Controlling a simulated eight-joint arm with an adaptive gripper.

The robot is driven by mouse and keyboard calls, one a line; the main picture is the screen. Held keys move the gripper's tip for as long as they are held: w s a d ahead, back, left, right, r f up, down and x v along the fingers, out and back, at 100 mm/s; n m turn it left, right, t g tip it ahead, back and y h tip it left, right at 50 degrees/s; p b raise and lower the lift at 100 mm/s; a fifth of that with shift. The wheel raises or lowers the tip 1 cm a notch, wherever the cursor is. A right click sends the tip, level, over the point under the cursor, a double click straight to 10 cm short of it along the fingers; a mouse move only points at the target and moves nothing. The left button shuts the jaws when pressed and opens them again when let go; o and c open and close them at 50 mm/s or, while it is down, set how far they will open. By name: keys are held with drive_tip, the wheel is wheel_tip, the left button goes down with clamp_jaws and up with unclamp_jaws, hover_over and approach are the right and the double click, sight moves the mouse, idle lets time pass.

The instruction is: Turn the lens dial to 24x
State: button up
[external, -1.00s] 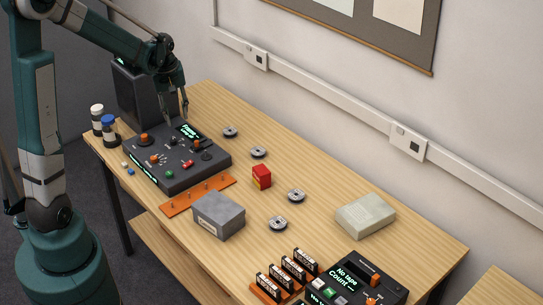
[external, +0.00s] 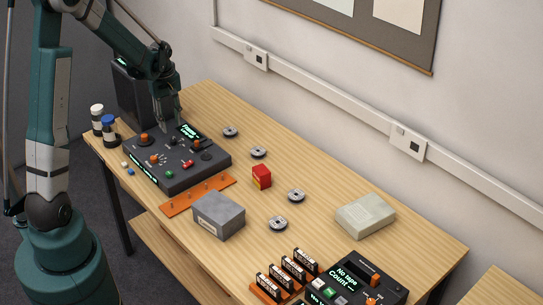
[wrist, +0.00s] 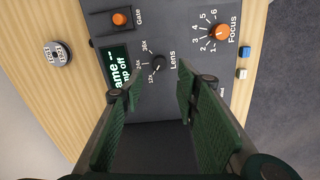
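The lens dial (wrist: 159,61) is a small dark knob on a dark grey console, with 12x, 24x and 36x marked beside it. A light mark shows on the knob, but which number it points at is too small to tell. In the external view the lens dial (external: 176,141) sits between two orange knobs. My gripper (wrist: 159,85) is open and empty, its green-padded fingers on either side of the dial's line in the wrist view. My gripper (external: 171,126) is above the console's back part in the external view. I see no contact with the dial.
The orange Focus knob (wrist: 219,32) and orange Gate knob (wrist: 119,18) flank the dial. A lit screen (wrist: 119,68) is beside it. A dark upright box (external: 136,95) stands behind the console.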

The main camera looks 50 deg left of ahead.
sight(173, 140)
drive_tip(key=shift+f, duration=0.1)
drive_tip(key=shift+w+f+b, duration=0.1)
drive_tip(key=shift+f+b, duration=0.2)
drive_tip(key=shift+f, duration=3.5)
drive_tip(key=c, duration=0.9)
